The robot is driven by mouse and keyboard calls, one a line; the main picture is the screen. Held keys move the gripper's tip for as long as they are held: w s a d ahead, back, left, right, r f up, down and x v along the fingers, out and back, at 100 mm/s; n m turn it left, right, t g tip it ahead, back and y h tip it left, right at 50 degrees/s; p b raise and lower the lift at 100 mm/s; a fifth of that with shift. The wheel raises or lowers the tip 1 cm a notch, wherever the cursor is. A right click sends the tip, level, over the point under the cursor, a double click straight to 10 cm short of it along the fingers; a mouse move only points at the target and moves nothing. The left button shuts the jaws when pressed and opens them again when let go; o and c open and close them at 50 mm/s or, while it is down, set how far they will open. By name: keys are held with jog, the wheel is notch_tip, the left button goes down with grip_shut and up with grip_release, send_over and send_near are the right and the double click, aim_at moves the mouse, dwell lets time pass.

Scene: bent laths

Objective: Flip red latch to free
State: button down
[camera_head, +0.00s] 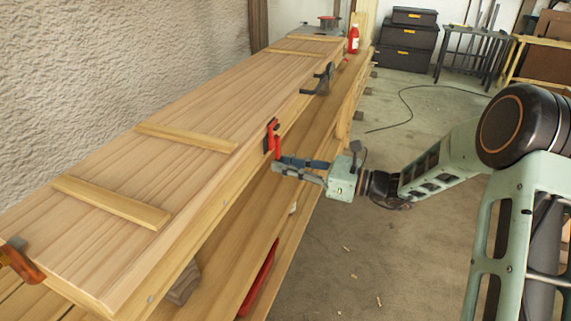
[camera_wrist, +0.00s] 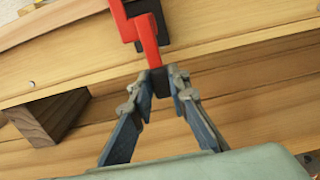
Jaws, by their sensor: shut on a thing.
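The red latch (camera_head: 274,139) sits on a dark plate on the front side of the long wooden box. In the wrist view the red latch (camera_wrist: 146,36) has a stepped shape, with a dark lower end between my fingertips. My gripper (camera_head: 279,164) reaches the latch from the right, and its blue-grey fingers also show in the wrist view (camera_wrist: 160,80). The fingers are shut on the latch's lower end. The fingertips partly hide that end.
The wooden box (camera_head: 205,110) has crosswise battens on top. A black clamp (camera_head: 320,80) sits farther along its edge, and an orange-handled clamp (camera_head: 22,262) at the near left. A red thing (camera_head: 260,278) lies on the lower shelf. The floor (camera_head: 350,250) at right is mostly clear.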

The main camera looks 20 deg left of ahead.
jog(key=shift+w, duration=0.1)
jog(key=shift+w+d+r+n+b, duration=0.1)
jog(key=shift+w+r+n+b, duration=0.8)
jog(key=shift+n+b, duration=1.35)
jog(key=shift+w+d+r+n+b, duration=0.1)
jog(key=shift+w+r+n+b, duration=1.1)
jog(key=shift+n, duration=1.8)
jog(key=shift+w+d+r+n+b, duration=0.1)
jog(key=shift+w+r+n+b, duration=0.5)
jog(key=shift+n+b, duration=1.8)
jog(key=shift+w+f+n, duration=0.15)
jog(key=shift+w+n, duration=0.05)
jog(key=shift+n, duration=0.15)
jog(key=c, duration=1.8)
grip_release()
jog(key=shift+c, duration=0.2)
jog(key=shift+d, duration=0.1)
jog(key=s+d, duration=0.1)
jog(key=d, duration=1)
jog(key=shift+d, duration=0.4)
